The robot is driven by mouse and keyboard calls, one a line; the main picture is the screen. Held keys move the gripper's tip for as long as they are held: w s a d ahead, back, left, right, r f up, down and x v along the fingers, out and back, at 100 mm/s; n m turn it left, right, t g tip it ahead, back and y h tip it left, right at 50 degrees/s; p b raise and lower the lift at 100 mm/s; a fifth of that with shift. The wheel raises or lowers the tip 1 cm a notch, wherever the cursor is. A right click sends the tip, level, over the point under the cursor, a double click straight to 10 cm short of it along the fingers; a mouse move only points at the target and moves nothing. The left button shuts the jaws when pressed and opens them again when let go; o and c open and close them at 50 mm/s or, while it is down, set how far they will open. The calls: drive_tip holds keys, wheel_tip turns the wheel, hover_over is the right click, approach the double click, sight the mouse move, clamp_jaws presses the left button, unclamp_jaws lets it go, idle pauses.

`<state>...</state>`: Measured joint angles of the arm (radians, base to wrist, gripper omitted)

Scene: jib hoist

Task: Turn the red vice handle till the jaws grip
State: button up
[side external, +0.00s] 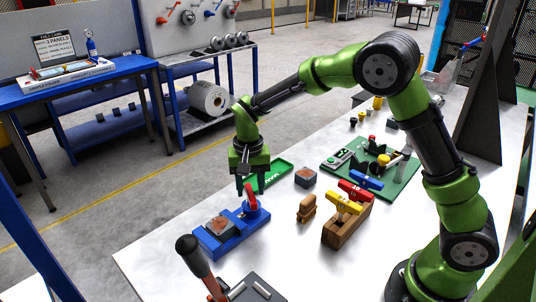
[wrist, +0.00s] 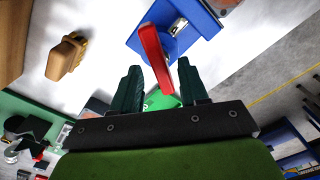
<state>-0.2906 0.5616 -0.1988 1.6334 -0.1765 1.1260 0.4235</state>
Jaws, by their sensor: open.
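The blue vice (side external: 228,240) sits on the white table, and a block with a brown top (side external: 218,226) lies at its jaws. I cannot tell whether the jaws touch the block. The red vice handle (side external: 251,203) stands up at the vice's far right end. My gripper (side external: 246,190) is open and points down at the handle. In the wrist view the red handle (wrist: 153,50) reaches between the two spread fingers of my gripper (wrist: 159,68), with visible gaps, nearer the right finger. The blue vice body (wrist: 190,28) lies beyond it.
A green tray (side external: 275,173) lies behind my gripper. A dark block (side external: 305,177), a tan wooden piece (side external: 307,208) and a wooden holder with coloured handles (side external: 347,222) stand to the right. A black-handled lever (side external: 194,258) rises in front of the vice.

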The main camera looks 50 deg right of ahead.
sight(248, 193)
wheel_tip(248, 193, up, 17)
drive_tip(key=shift+f, duration=0.15)
drive_tip(key=o, duration=0.3)
drive_tip(key=shift+d, duration=0.4)
drive_tip(key=shift+o, duration=1.4)
drive_tip(key=shift+d+f, duration=0.15)
drive_tip(key=o, duration=0.5)
drive_tip(key=n, duration=0.5)
drive_tip(key=shift+f, duration=0.15)
drive_tip(key=f+n, duration=0.4)
drive_tip(key=f, duration=0.1)
drive_tip(key=a+f+n, duration=0.1)
drive_tip(key=f+n, duration=0.4)
drive_tip(key=f, duration=0.1)
drive_tip(key=a+f+n, duration=0.1)
drive_tip(key=f+n, duration=0.4)
drive_tip(key=f, duration=0.1)
drive_tip(key=shift+s, duration=0.15)
